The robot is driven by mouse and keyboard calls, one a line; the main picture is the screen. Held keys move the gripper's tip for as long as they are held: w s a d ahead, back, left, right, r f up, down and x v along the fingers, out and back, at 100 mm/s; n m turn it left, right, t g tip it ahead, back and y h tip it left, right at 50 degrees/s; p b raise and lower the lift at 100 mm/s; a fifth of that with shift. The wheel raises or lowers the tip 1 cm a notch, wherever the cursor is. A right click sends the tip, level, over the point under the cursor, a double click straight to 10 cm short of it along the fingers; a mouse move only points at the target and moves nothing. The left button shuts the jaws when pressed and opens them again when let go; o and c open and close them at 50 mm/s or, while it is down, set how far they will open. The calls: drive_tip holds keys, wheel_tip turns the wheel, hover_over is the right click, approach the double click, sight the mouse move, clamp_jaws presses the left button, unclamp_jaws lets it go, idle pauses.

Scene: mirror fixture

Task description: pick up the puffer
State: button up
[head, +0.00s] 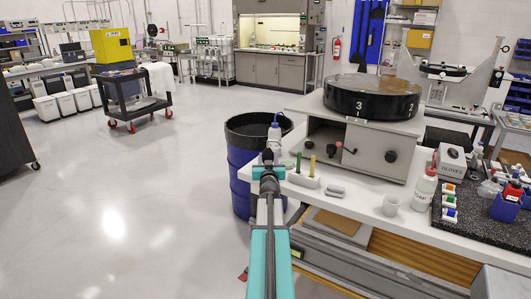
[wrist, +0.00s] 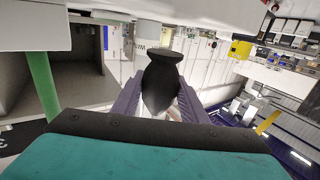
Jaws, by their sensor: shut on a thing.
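The puffer is a black, rounded bulb (wrist: 162,85) with a narrowed neck and a flared end. In the wrist view it sits between the two purple fingers of my gripper (wrist: 160,98), which is shut on it. The fingers touch it from both sides, and its lower part is partly hidden. In the head view my gripper (head: 268,158) is over the left corner of the white table. The puffer is too small and dark there to tell apart from the gripper.
A white bottle with a blue collar (head: 274,140) stands close behind my gripper. The white table (head: 345,208) holds a small rack with green and yellow sticks (head: 304,177) and a grey box with a black turntable (head: 372,95). A blue drum (head: 240,185) stands left.

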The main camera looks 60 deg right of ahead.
drive_tip(key=s+a+p, duration=0.1)
drive_tip(key=s, duration=0.2)
drive_tip(key=s+a+p, duration=0.1)
drive_tip(key=s, duration=0.2)
drive_tip(key=s+a+r+p, duration=0.1)
drive_tip(key=s+a, duration=0.1)
drive_tip(key=s, duration=0.1)
idle(0.6)
drive_tip(key=w+a+r+n+t+y, duration=0.1)
drive_tip(key=w+a+n+t+y, duration=0.5)
drive_tip(key=w+a, duration=0.9)
drive_tip(key=w+a+r+n+t+y, duration=0.15)
drive_tip(key=w+a+n+y, duration=0.35)
drive_tip(key=w+a+y, duration=0.9)
drive_tip(key=s+a+f+n+g+y, duration=0.1)
drive_tip(key=a+f+n+g+y, duration=0.1)
drive_tip(key=a, duration=1.2)
drive_tip(key=s+a+f+n+g+y, duration=0.1)
drive_tip(key=a+n+y, duration=0.3)
drive_tip(key=a, duration=1)
drive_tip(key=s+a+f+n+g+y, duration=0.1)
drive_tip(key=a+f+n+g+y, duration=0.2)
drive_tip(key=a, duration=1.2)
drive_tip(key=shift+f+n+g+y, duration=0.2)
drive_tip(key=shift+n+g+y, duration=0.25)
drive_tip(key=shift+n, duration=0.75)
drive_tip(key=shift+a, duration=0.15)
